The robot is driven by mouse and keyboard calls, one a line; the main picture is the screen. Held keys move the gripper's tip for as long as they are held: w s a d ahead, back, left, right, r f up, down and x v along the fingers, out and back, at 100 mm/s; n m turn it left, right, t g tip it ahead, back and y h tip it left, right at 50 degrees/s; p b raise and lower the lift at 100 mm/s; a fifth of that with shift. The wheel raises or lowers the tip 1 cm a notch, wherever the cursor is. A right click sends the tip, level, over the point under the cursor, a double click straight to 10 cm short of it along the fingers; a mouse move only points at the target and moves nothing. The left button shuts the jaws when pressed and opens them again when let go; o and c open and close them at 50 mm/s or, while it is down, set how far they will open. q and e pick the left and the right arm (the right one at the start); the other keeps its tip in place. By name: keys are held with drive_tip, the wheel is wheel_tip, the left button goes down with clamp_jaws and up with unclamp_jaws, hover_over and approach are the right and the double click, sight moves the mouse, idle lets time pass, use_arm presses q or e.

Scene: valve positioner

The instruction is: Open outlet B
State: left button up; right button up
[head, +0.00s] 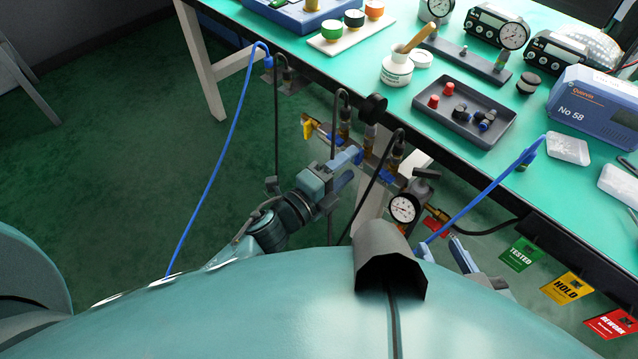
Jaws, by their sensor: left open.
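A brass valve manifold (369,142) hangs below the bench's front edge, with a black knob (373,107) on top. It carries a yellow lever (307,130) at its left end, a blue handle (367,151) in the middle and a red handle (436,226) at the right. No lettering on it is readable, so I cannot tell which is outlet B. My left gripper (349,169) is open, with its fingers close to the blue handle; contact cannot be judged. My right gripper (464,256) is low right, near the red handle, mostly hidden by my body.
A pressure gauge (404,208) sits beside the manifold. Black hoses and blue tubes (221,150) run around it. The green bench (330,66) above holds a parts tray (464,112) and a blue instrument (592,110). Tags (522,254) hang at the right edge. The floor at left is clear.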

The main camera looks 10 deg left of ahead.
use_arm(q)
drive_tip(key=v, duration=1.1)
drive_tip(key=shift+s+a+r, duration=0.1)
drive_tip(key=shift+s, duration=0.1)
